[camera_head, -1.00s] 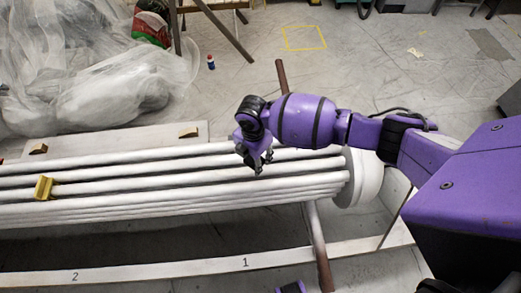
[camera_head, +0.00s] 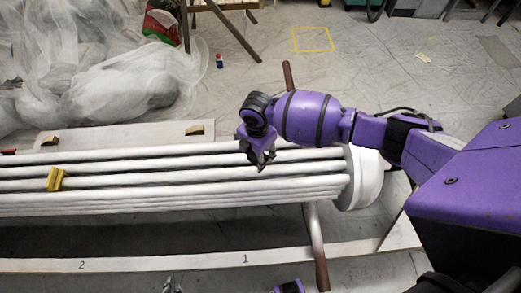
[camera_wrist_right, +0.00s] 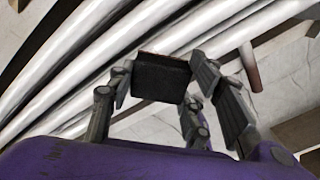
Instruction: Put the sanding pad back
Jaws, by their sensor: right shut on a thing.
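My right gripper (camera_head: 262,162) hangs over the right part of a white fluted column (camera_head: 200,183) that lies on its side. In the right wrist view its fingers (camera_wrist_right: 160,85) are shut on a dark, flat-faced block, the sanding pad (camera_wrist_right: 161,79), with a thin brown upper edge. White flutes run behind it; whether the pad touches them I cannot tell. In the head view the pad is hidden or too dark to pick out. Grey finger-like parts at the bottom edge look like my left gripper (camera_head: 172,286); their opening is unclear.
A yellow block (camera_head: 55,179) sits on the column at left. A pale board (camera_head: 120,137) behind carries two small wooden blocks. A white plank (camera_head: 165,264) marked 1 and 2 runs in front. Plastic sheeting (camera_head: 130,80) fills the back left.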

